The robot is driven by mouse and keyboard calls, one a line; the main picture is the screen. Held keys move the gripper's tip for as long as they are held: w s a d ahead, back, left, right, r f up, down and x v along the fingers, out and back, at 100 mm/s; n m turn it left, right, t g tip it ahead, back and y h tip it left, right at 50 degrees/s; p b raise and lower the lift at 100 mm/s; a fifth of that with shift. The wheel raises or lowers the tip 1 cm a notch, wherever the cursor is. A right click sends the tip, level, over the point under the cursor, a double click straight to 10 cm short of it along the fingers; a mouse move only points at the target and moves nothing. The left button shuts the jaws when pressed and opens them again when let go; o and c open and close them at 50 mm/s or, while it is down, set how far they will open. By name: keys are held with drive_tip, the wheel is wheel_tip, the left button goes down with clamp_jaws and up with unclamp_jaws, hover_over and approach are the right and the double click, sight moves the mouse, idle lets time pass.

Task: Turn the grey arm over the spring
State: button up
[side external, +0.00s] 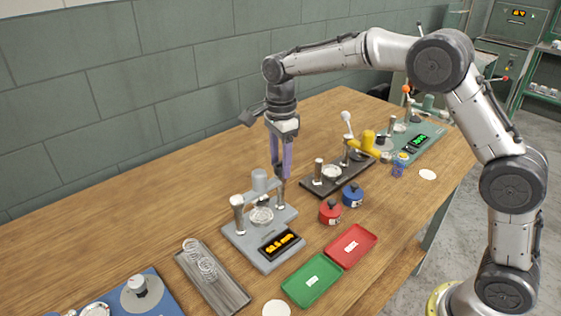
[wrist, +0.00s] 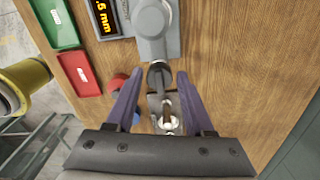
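The grey spring device (side external: 262,240) stands on the wooden table, with a lit orange display on its front. A coiled spring (side external: 262,215) sits on it between posts. The grey arm (side external: 260,183) has a rounded head above the spring; it also shows at the top of the wrist view (wrist: 150,20). A dark knob (wrist: 159,74) at the arm's end lies between my fingertips. My gripper (side external: 281,176) points down at the device's right rear, its purple fingers spread on either side of the knob (wrist: 157,78). I cannot tell whether either finger touches it.
A grey tray of springs (side external: 225,293) lies to the left. Green (side external: 311,280) and red (side external: 351,246) trays lie in front, with red (side external: 330,211) and blue (side external: 353,194) pots behind. A dark device (side external: 328,182) stands behind right. The table's left rear is clear.

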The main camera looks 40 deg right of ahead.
drive_tip(key=shift+o, duration=0.8)
wheel_tip(320, 180, up, 14)
drive_tip(key=shift+f, duration=0.15)
